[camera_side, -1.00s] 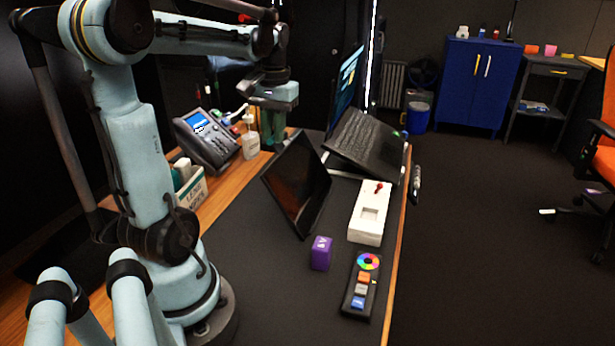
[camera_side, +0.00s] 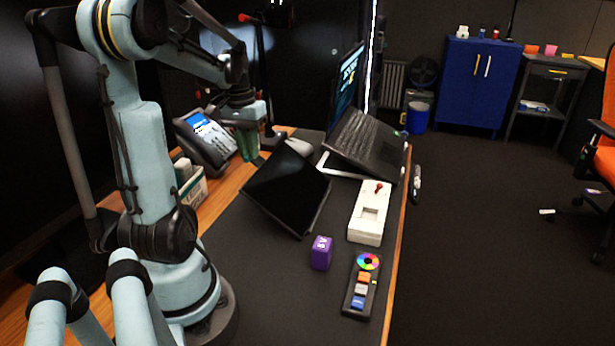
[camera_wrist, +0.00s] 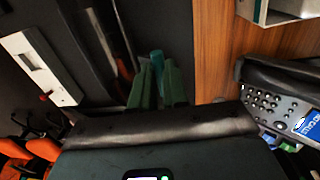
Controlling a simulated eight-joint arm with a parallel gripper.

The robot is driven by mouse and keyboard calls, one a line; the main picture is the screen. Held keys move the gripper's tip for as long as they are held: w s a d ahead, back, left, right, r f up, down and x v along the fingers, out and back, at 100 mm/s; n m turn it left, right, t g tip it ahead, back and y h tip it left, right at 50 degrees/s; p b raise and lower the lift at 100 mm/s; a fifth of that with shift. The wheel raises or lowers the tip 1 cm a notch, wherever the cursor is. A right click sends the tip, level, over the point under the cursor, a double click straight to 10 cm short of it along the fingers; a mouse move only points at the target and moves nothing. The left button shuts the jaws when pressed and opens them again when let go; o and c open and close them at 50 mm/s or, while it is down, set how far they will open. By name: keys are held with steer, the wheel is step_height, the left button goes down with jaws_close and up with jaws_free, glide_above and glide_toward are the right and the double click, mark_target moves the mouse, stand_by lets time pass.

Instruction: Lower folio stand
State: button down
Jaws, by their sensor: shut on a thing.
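The folio stand (camera_side: 287,190) is a dark tablet-like panel on the desk, tilted back with its upper edge toward the left. In the wrist view its dark face and pale edge strips (camera_wrist: 98,45) lie left of the fingers. My gripper (camera_side: 252,158) has green fingers and is at the upper left edge of the folio stand, shut on it. In the wrist view the fingers (camera_wrist: 157,88) are close together with a teal piece between them. The exact contact spot and the back of the stand are hidden.
A desk phone (camera_side: 206,140) and a wipes box (camera_side: 191,185) stand left of my gripper. A laptop (camera_side: 363,140) is behind the folio stand. A white joystick panel (camera_side: 368,212), a purple cube (camera_side: 321,253) and a black control pad (camera_side: 361,287) lie to its right and front.

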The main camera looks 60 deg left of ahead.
steer(key=shift+s+a+f, duration=0.1)
steer(key=shift+s+a, duration=0.2)
steer(key=c, duration=1.1)
jaws_free()
steer(key=shift+d, duration=0.1)
steer(key=shift+w, duration=0.1)
steer(key=r, duration=1.2)
steer(key=shift+s+a, duration=0.35)
steer(key=w+d+f+m+t, duration=0.2)
steer(key=w+d+f+m, duration=0.1)
steer(key=d, duration=0.7)
steer(key=w+d+f+m+t, duration=0.2)
steer(key=w+d+f+m, duration=0.1)
steer(key=d, duration=0.7)
steer(key=w+d+f+m+t, duration=0.2)
steer(key=w+d+f+m, duration=0.1)
steer(key=d, duration=0.7)
steer(key=shift+f+t+y, duration=0.3)
steer(key=shift+f, duration=0.45)
